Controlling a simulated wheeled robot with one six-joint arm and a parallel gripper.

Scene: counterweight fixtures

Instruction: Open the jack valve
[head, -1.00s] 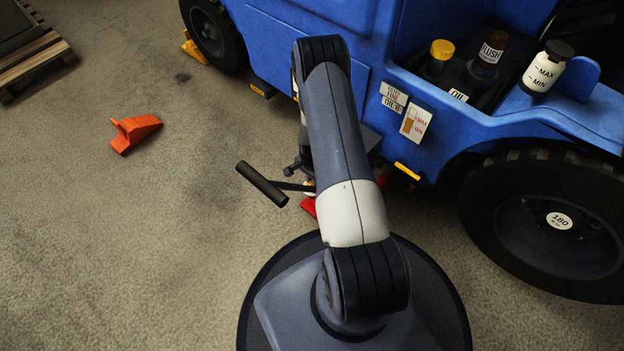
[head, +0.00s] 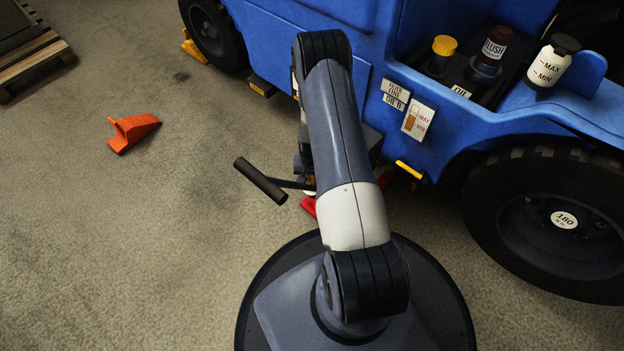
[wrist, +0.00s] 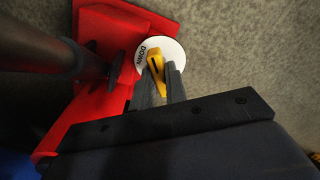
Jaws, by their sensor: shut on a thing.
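The red jack (wrist: 105,40) stands on the floor; in the head view only a bit of its red body (head: 309,205) and its black handle (head: 260,181) show beside my arm. In the wrist view a white disc (wrist: 172,47) marked DOWN lies at the yellow valve lever (wrist: 156,64). My gripper (wrist: 159,77) is shut on the yellow lever, its two dark fingers on either side of it. My arm hides the gripper and the valve in the head view.
The blue vehicle (head: 300,45) fills the back and right, with a large black wheel (head: 555,225). An orange wedge (head: 133,131) lies on open floor at left. A wooden pallet (head: 35,60) is in the far left corner. A dark jack column (wrist: 55,50) rises close beside my gripper.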

